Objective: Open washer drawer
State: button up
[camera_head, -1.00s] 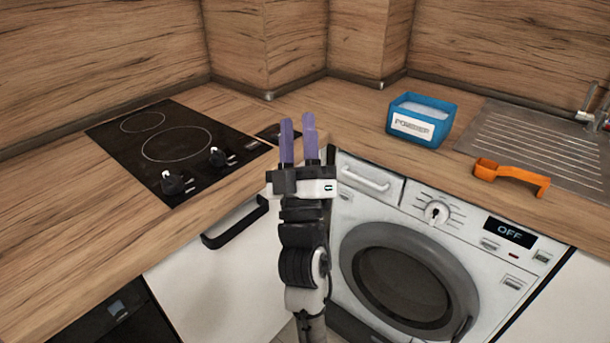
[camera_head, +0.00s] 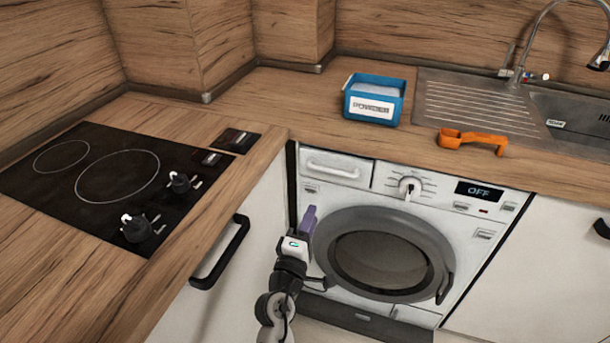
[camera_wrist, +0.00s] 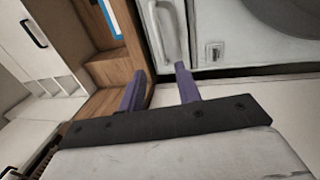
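The washer drawer (camera_head: 337,168) is at the washer's upper left, with a white handle bar across its front. It looks shut, flush with the panel. In the wrist view the drawer handle (camera_wrist: 162,32) shows beyond the fingers. My gripper (camera_head: 308,222) is below the drawer, in front of the washer's left side. In the wrist view its two purple fingers (camera_wrist: 160,88) stand apart with nothing between them. The gripper does not touch the handle. The washer (camera_head: 470,235) has a round grey door, a dial and a display reading OFF.
A blue powder box (camera_head: 373,100) and an orange scoop (camera_head: 472,139) stand on the counter above the washer. A cabinet with a black handle (camera_head: 220,254) is to the left, close to my arm. A hob (camera_head: 85,185) and a sink (camera_head: 575,115) flank the counter.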

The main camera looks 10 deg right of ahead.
jog(key=p, duration=0.4)
send_near(328, 178)
jog(key=w+d+r, duration=0.1)
jog(key=r, duration=0.1)
jog(key=w+d+r, duration=0.1)
jog(key=r, duration=0.1)
jog(key=w+d+r, duration=0.1)
jog(key=r, duration=0.1)
jog(key=shift+w+d+r, duration=0.2)
jog(key=shift+d+r, duration=0.05)
jog(key=shift+d, duration=0.05)
jog(key=shift+c, duration=0.4)
grip_shut()
